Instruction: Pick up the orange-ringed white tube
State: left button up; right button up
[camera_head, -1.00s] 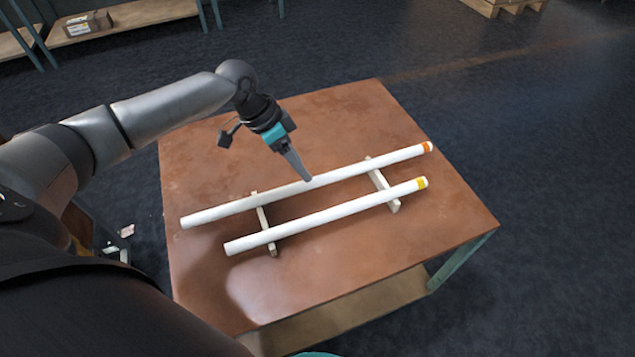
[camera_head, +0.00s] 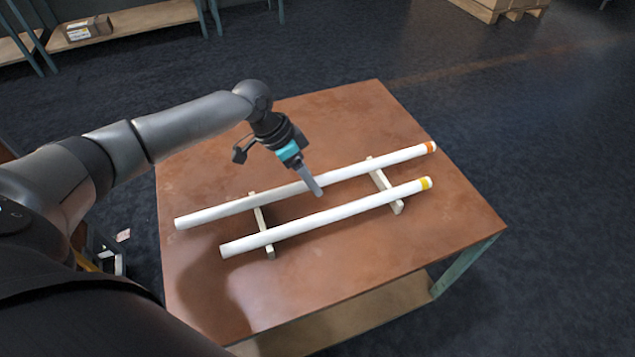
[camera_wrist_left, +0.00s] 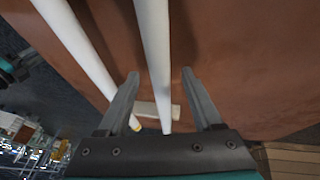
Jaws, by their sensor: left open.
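The orange-ringed white tube (camera_head: 232,207) lies across two small wooden supports on the brown table, its orange band at the far right end. In the left wrist view this tube (camera_wrist_left: 153,40) runs between the two fingers; its ringed end is hidden behind the gripper body. My left gripper (camera_head: 318,192) is open, pointing down at the middle of the tube. It also shows in the left wrist view (camera_wrist_left: 160,73), with a gap on both sides of the tube. Whether the fingertips reach below the tube's top, I cannot tell.
A yellow-ringed white tube (camera_head: 345,211) lies parallel on the near side, close to the left gripper's fingers. The wooden supports (camera_head: 384,186) stick up a little from the table (camera_head: 420,240). The table behind the tubes is clear.

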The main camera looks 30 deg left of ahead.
pick_arm(q)
grip_shut()
dwell(0.5)
